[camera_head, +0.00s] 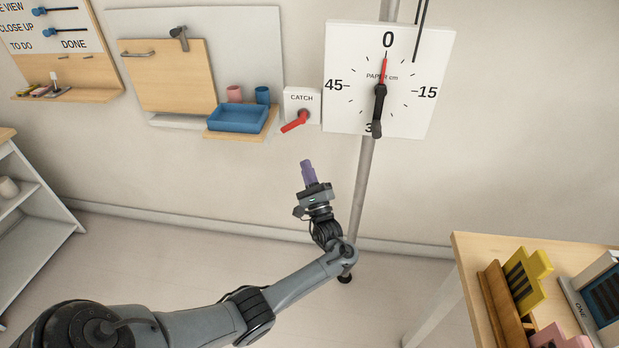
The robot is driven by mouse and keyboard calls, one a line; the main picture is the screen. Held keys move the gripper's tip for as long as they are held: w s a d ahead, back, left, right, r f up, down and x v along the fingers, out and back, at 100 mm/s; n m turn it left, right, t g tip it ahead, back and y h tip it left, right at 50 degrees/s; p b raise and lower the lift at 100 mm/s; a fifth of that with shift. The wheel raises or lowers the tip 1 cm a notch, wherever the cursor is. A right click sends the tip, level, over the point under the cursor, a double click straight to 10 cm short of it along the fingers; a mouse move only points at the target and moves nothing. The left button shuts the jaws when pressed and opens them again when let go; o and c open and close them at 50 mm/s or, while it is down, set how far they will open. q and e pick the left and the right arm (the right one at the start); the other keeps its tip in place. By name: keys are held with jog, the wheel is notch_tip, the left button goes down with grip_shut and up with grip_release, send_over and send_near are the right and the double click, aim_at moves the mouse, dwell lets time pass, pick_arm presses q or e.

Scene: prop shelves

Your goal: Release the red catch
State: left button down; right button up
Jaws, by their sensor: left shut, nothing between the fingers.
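The red catch (295,121) is a small red lever on a white wall plate (302,96) labelled CATCH. It slopes from its pivot at the right down to its tip at the lower left. My left gripper (306,163) has purple fingers, pointing up. It is shut and empty, and shows just below the catch in the picture, apart from it. My right gripper is not in view.
A white dial (345,55) with a red hand hangs right of the catch, in front of a grey pole (365,175). A blue tray (238,118) on a wooden ledge is left of it. A table (470,262) with blocks stands lower right.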

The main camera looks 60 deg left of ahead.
aim_at(293, 123)
pick_arm(q)
jog(key=a+r, duration=0.6)
jog(key=shift+s+r+b, duration=0.25)
jog(key=shift+r+b, duration=0.05)
dwell(0.3)
